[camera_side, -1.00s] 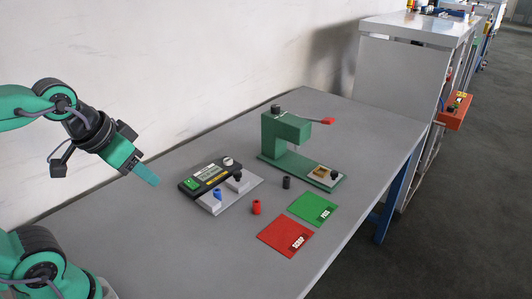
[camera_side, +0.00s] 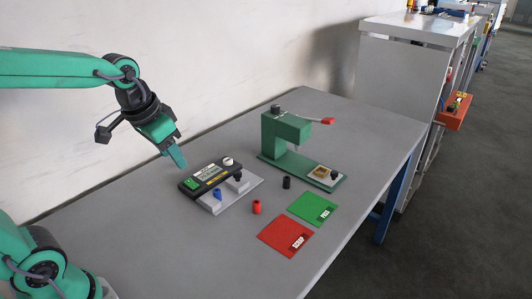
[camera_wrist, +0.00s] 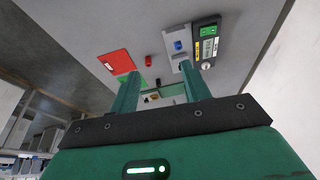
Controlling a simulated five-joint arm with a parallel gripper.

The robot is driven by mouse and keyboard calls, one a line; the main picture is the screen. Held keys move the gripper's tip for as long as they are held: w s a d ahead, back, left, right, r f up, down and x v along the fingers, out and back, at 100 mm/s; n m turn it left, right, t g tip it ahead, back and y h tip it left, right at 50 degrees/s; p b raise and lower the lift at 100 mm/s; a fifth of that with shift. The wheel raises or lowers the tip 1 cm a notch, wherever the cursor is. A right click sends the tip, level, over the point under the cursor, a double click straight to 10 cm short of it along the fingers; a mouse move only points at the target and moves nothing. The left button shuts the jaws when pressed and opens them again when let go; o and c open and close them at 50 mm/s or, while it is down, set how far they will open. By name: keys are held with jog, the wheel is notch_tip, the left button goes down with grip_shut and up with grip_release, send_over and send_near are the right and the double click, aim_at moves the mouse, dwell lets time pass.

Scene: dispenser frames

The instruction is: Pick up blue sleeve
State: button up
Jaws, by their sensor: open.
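The blue sleeve (camera_side: 217,194) stands on the light grey plate (camera_side: 233,196) in front of the black tester unit (camera_side: 208,176). My gripper (camera_side: 178,161) is open and empty, in the air to the left of the tester and above the table. In the wrist view its two green fingers (camera_wrist: 161,90) are spread apart, with nothing between their tips.
A red sleeve (camera_side: 257,207) and a dark sleeve (camera_side: 287,182) stand on the table (camera_side: 130,225). A green press (camera_side: 290,140) stands behind them. A red mat (camera_side: 280,238) and a green mat (camera_side: 308,204) lie at the right. The table's front left is clear.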

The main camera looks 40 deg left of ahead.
jog(key=w+a+f+g, duration=0.2)
jog(key=w+f, duration=0.3)
jog(key=w, duration=0.3)
jog(key=m+g, duration=0.1)
jog(key=g, duration=0.1)
send_over(217, 190)
jog(key=shift+s+f, duration=0.1)
jog(key=shift+f, duration=4.2)
jog(key=shift+f, duration=0.1)
jog(key=shift+f, duration=3.75)
grip_shut()
